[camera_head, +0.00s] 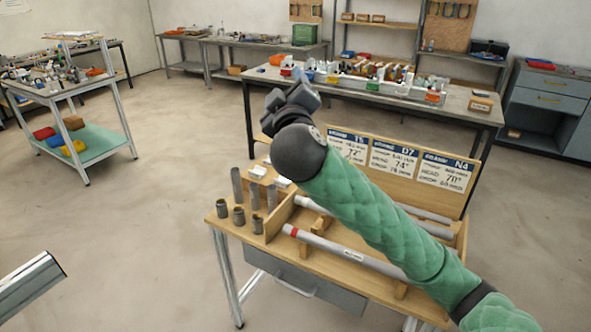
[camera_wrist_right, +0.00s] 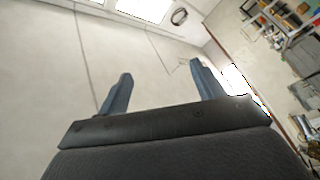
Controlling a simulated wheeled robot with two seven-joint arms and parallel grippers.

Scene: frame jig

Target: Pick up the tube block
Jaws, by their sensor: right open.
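My right gripper (camera_head: 306,95) is raised above the wooden bench in the head view, pointing away from the bench top. In the right wrist view its two fingers (camera_wrist_right: 159,85) stand apart with nothing between them; wall and ceiling show behind. I cannot tell for certain which piece is the tube block. Small light blocks (camera_head: 257,172) lie at the back left of the bench, partly behind my right arm. Upright grey tube pieces (camera_head: 238,217) stand at its left end. Long tubes (camera_head: 345,248) lie across wooden supports. My left gripper does not show.
The wooden bench (camera_head: 330,272) has a back board with label cards (camera_head: 394,161). My green right arm crosses over it and hides part of it. A cluttered table (camera_head: 455,103) stands behind, and a cart (camera_head: 100,140) stands at left. The floor between is clear.

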